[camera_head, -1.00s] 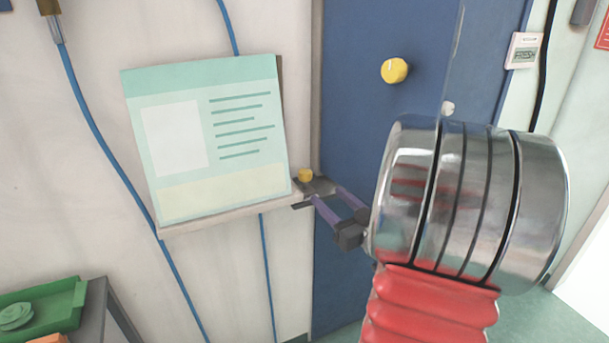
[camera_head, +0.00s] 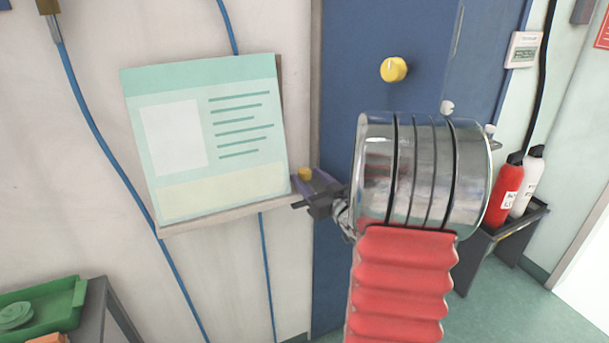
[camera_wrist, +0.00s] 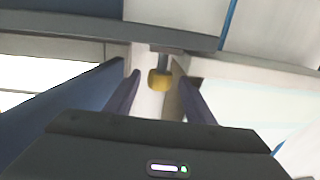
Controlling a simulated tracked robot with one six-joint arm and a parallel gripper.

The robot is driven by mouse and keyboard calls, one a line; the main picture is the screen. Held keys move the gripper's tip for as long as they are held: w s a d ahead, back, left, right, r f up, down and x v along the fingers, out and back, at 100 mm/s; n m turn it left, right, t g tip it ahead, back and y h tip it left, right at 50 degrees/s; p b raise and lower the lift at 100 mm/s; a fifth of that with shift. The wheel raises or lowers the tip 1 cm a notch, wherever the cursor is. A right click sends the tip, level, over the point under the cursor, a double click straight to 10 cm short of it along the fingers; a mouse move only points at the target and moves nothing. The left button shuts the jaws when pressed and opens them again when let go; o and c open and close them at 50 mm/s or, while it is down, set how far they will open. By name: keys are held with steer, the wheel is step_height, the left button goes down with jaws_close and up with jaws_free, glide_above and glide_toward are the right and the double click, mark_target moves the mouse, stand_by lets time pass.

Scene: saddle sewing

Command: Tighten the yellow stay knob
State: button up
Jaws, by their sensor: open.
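The small yellow stay knob (camera_head: 305,174) sits at the right end of the ledge under the green-and-white instruction board (camera_head: 205,135). In the wrist view the yellow knob (camera_wrist: 159,79) shows between the two purple fingers, near their tips, on a grey stem. My gripper (camera_head: 312,184) is open around the knob, with gaps visible on both sides in the wrist view. In the head view one finger partly covers the knob's surroundings, so contact cannot be told.
Another, larger yellow knob (camera_head: 393,69) is on the blue door (camera_head: 350,90) behind my arm. Blue cables (camera_head: 95,140) run down the wall. A green tray (camera_head: 45,305) lies at lower left. A red extinguisher (camera_head: 503,192) and a white one stand at right.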

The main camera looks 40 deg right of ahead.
steer(key=shift+w+d, duration=0.15)
steer(key=shift+w, duration=0.55)
steer(key=shift+w+d, duration=0.15)
steer(key=shift+w, duration=0.5)
steer(key=shift+c, duration=0.2)
steer(key=c, duration=1)
